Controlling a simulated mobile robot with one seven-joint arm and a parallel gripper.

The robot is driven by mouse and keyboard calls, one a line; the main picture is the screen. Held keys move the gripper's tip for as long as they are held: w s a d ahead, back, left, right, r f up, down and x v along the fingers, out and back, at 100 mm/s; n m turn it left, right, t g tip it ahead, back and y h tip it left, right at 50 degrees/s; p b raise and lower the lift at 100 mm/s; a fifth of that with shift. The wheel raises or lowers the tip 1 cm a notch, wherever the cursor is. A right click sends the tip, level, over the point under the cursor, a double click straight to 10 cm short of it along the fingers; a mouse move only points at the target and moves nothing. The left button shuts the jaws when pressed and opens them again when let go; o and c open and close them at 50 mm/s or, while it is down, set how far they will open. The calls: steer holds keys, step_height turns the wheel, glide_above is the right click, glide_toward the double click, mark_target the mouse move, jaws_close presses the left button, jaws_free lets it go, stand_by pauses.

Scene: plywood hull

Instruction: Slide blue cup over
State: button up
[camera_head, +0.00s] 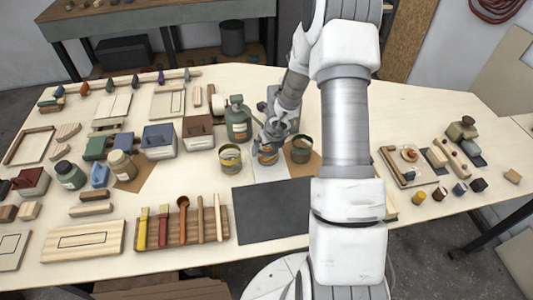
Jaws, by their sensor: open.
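My gripper (271,138) is open and points down at the back middle of the table, right over a small cup (267,157). This cup has an orange-yellow patch; the fingers hide much of it, so I cannot tell whether it is the blue one or whether they touch it. It stands on a pale sheet. A yellow-banded cup (230,158) stands just left of it. A dark cup (302,149) with a tan inside stands to its right, near my arm.
A green-grey bottle (238,119) stands close behind left. A dark mat (270,212) lies clear in front. A tray of brushes and spoons (181,229) is front left. Boxes and a blue jug (99,174) crowd the left. Small pots (460,189) stand far right.

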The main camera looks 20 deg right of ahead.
steer(key=shift+x, duration=1.1)
steer(key=c, duration=1.2)
steer(key=shift+s, duration=0.1)
steer(key=shift+s, duration=0.1)
